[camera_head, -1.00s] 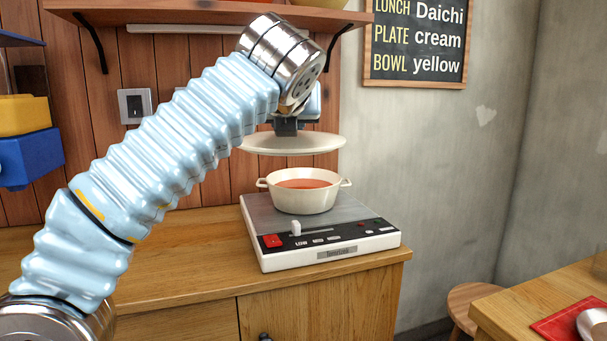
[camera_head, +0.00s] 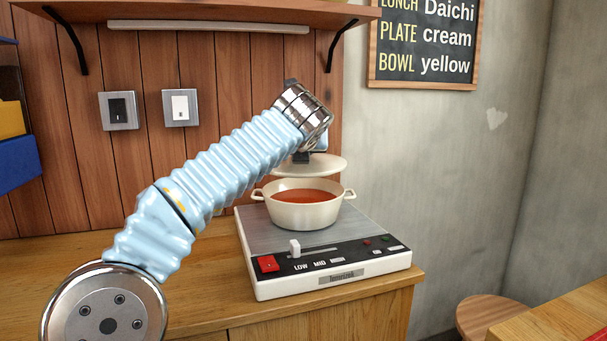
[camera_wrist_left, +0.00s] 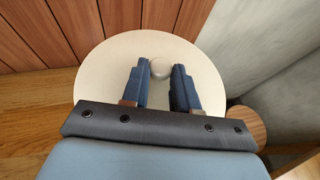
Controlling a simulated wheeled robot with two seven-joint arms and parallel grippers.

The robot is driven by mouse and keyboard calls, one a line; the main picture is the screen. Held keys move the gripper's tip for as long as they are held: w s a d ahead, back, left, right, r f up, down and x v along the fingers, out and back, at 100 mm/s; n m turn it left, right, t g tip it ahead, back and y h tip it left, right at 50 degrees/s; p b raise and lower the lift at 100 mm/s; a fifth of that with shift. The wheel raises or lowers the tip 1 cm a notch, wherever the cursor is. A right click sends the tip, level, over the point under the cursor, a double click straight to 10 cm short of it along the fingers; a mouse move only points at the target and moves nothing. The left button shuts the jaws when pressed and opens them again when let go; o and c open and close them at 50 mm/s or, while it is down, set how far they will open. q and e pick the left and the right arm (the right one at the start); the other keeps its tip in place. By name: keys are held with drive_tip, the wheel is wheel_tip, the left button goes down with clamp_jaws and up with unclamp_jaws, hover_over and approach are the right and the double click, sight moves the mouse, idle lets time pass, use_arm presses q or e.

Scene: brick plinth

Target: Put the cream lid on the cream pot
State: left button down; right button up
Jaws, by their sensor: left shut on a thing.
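The cream pot (camera_head: 304,214) stands upright and uncovered on the hot plate, with orange-red soup (camera_head: 304,196) showing inside. The cream lid (camera_head: 325,167) is held in the air, roughly level, above and seemingly behind the pot's back rim. It is apart from the pot, its right edge near the right handle in the picture. My left gripper (camera_head: 302,157) is shut on the lid's knob, mostly hidden behind my wrist. In the left wrist view, the two fingers flank the round knob (camera_wrist_left: 160,68) over the lid's pale disc (camera_wrist_left: 105,75). My right gripper is not in view.
The hot plate (camera_head: 340,273) has a red switch and a slider at its front and sits on the wooden counter (camera_head: 205,255). A shelf (camera_head: 230,12) hangs above on the plank wall. A stool (camera_head: 490,312) and table (camera_head: 560,325) are at lower right.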

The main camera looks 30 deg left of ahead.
use_arm(q)
drive_tip(key=shift+w+a+f, duration=0.25)
drive_tip(key=shift+w+f, duration=0.35)
drive_tip(key=shift+f, duration=0.2)
drive_tip(key=f, duration=0.1)
drive_tip(key=w+f, duration=0.1)
drive_tip(key=f, duration=0.1)
drive_tip(key=f+b, duration=0.1)
drive_tip(key=f, duration=0.1)
drive_tip(key=shift+w+a, duration=0.25)
drive_tip(key=shift+w, duration=0.05)
drive_tip(key=c, duration=0.9)
unclamp_jaws()
drive_tip(key=shift+o, duration=0.2)
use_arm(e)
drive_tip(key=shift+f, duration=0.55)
